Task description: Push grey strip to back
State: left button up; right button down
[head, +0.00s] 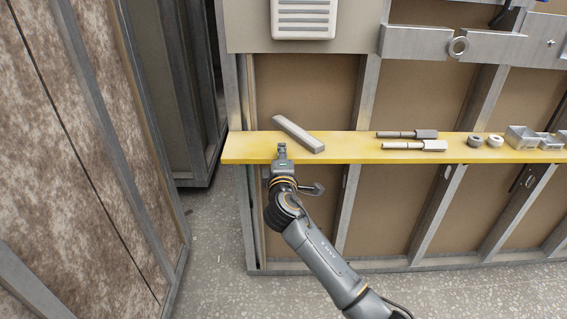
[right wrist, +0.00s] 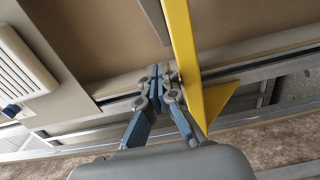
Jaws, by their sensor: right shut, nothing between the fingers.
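The grey strip (head: 299,134) lies flat on the yellow shelf (head: 238,148), toward its left end. It sits at a slant, its far end to the left and its near end to the right. My right gripper (head: 282,147) is shut and empty, at the shelf just in front of the strip's left part. I cannot tell whether it touches the strip. In the right wrist view, the shut fingers (right wrist: 160,75) show beside the yellow shelf (right wrist: 190,65); I cannot make out the strip there. My left gripper is not in view.
Right of the strip, two grey rods with thick ends (head: 415,145), two rings (head: 474,141) and metal boxes (head: 522,138) stand on the shelf. Metal studs (head: 367,90) and brown panels (head: 305,90) rise behind it. A white vented unit (head: 304,18) hangs above.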

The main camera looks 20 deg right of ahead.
aim_at(303, 149)
jog(key=x, duration=0.3)
jog(key=shift+w, duration=0.15)
jog(key=d, duration=0.2)
jog(key=shift+s+d, duration=0.2)
jog(key=shift+d, duration=0.2)
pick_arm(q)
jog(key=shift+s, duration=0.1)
pick_arm(e)
jog(key=shift+d, duration=0.6)
